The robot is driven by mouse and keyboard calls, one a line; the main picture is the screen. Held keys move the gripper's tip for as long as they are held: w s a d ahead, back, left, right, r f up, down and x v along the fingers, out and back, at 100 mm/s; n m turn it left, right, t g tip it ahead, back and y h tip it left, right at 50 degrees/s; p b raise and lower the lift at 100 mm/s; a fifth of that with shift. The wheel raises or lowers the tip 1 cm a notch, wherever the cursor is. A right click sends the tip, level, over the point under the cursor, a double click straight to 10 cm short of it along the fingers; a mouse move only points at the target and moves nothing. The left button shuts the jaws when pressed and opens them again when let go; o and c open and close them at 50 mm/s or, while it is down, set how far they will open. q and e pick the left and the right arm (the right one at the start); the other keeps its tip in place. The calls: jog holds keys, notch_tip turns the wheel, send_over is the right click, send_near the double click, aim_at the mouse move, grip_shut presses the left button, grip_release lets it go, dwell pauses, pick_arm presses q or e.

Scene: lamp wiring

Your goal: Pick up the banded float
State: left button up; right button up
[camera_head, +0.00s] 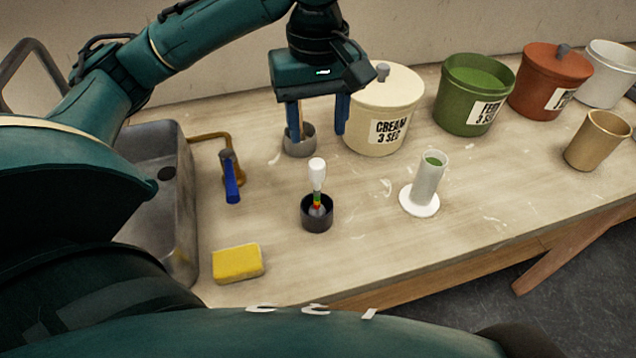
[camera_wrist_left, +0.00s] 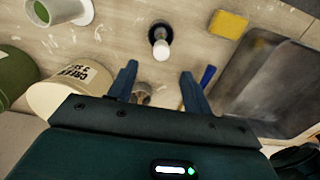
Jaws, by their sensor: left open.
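The banded float (camera_head: 317,176) has a white bulb at its top and red, yellow and green bands on its narrow lower part. It stands upright in a small black cup (camera_head: 317,222) on the bench. In the left wrist view the float's white bulb (camera_wrist_left: 161,50) shows just beyond the fingertips, with the black cup (camera_wrist_left: 159,32) around it. My left gripper (camera_head: 317,130) is open and empty, fingers pointing down, above and behind the float and apart from it. My right gripper is not in view.
A grey pot (camera_head: 299,148) with a thin stick is under the left gripper. The cream tub (camera_head: 375,139) is close on its right. A clear cylinder (camera_head: 428,180) with green content stands right of the float.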

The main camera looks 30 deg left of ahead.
aim_at(317, 163)
pick_arm(q)
jog(key=f, duration=0.6)
jog(key=shift+s+d+f+b, duration=0.1)
jog(key=shift+s+f+b, duration=0.1)
jog(key=shift+f+b, duration=0.2)
jog(key=shift+f, duration=3.05)
grip_shut()
